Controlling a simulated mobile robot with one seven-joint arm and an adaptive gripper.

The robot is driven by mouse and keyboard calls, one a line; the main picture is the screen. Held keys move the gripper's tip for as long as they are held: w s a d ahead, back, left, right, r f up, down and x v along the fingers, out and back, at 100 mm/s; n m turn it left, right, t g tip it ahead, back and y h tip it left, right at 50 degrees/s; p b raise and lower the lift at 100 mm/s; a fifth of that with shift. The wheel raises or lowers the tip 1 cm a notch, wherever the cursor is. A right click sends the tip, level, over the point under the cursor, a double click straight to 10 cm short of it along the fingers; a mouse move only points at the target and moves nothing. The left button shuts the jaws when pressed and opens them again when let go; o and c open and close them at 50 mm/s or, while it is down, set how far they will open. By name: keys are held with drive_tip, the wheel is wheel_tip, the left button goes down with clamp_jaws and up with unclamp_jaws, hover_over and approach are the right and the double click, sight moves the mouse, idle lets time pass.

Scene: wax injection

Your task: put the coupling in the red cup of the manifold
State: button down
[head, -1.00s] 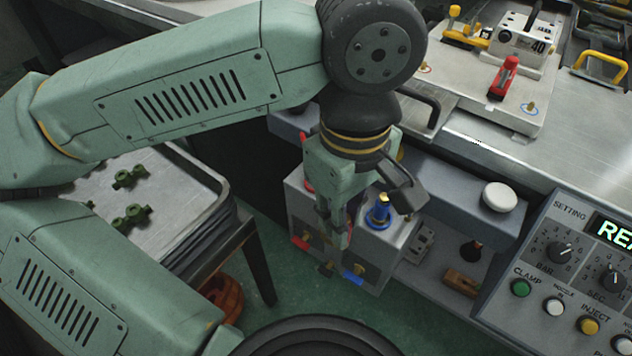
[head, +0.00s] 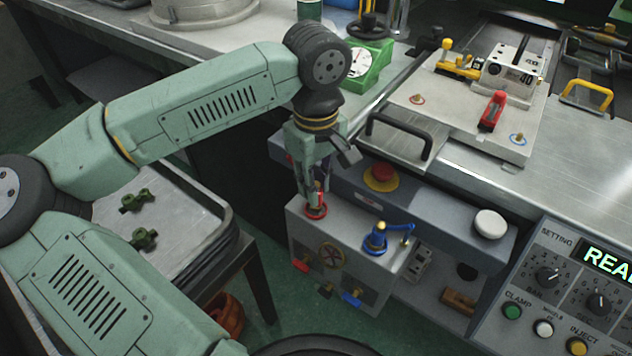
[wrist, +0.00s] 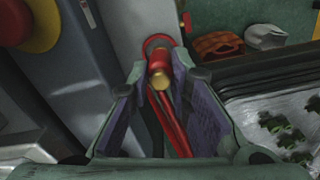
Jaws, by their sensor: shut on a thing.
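The manifold (head: 335,236) is a grey box below the bench edge. Its red cup (head: 316,212) is on the left of its top; its blue cup (head: 375,250) is on the right, with a blue fitting (head: 379,236) standing in it. My gripper (head: 311,198) is right above the red cup, pointing down. It is shut on the coupling, a red piece with a brass end (wrist: 160,78), between the pads in the wrist view. The red cup's rim (wrist: 157,40) shows just beyond it. I cannot tell whether the coupling's lower end is inside the cup.
A red emergency button (head: 381,173) and a white knob (head: 489,223) sit on the ledge behind the manifold. A black handle (head: 400,130) stands near my wrist. A tray (head: 190,205) with green parts is at left.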

drive_tip(key=shift+f, duration=0.45)
drive_tip(key=shift+f+b, duration=0.2)
drive_tip(key=shift+b, duration=0.1)
drive_tip(key=c, duration=1.5)
unclamp_jaws()
drive_tip(key=shift+r, duration=0.15)
drive_tip(key=shift+r+p, duration=0.2)
drive_tip(key=shift+p, duration=0.2)
wheel_tip(320, 180, up, 12)
drive_tip(key=shift+f+b, duration=0.1)
drive_tip(key=shift+b, duration=0.65)
